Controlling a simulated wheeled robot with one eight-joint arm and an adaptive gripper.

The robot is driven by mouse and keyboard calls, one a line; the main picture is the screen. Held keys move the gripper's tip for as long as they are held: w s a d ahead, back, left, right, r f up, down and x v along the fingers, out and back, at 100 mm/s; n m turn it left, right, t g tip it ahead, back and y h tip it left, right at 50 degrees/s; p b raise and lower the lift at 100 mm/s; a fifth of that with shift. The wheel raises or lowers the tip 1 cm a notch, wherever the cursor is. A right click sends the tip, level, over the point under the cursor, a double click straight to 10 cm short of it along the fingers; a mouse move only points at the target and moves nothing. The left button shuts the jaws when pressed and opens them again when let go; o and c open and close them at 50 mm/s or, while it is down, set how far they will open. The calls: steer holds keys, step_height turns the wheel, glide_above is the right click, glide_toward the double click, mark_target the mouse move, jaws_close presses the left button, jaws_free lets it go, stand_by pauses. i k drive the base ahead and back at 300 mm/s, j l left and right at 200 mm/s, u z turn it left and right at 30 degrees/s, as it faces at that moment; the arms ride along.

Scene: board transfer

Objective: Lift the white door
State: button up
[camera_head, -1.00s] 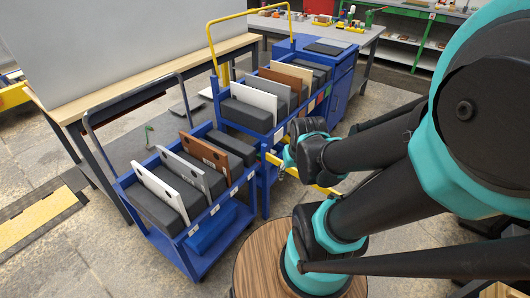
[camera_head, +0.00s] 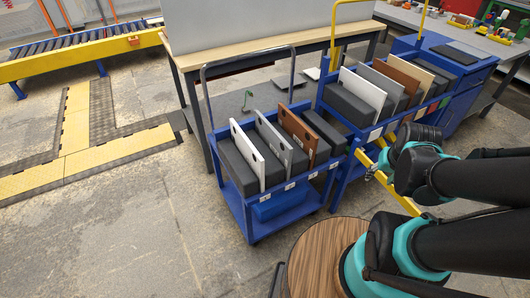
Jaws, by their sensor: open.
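A white door panel (camera_head: 248,155) with small holes stands upright in the near blue cart (camera_head: 262,209), between dark grey blocks. Another white panel (camera_head: 362,87), with no holes that I can see, stands upright in the farther blue cart. My gripper (camera_head: 373,173) is at the end of my black and teal arm, right of the near cart and apart from both panels. It is open, and I see nothing in it. Its fingers are small and partly hidden by my wrist.
The near cart also holds a grey panel (camera_head: 276,143) and a brown panel (camera_head: 298,134). The farther cart holds grey, brown and cream panels. A workbench (camera_head: 187,59) stands behind. A yellow-railed conveyor (camera_head: 84,56) is at the upper left.

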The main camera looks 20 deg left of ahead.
mark_target(254, 159)
steer(key=j+u, duration=0.3)
steer(key=u, duration=0.15)
steer(key=j+u, duration=0.3)
steer(key=u, duration=0.15)
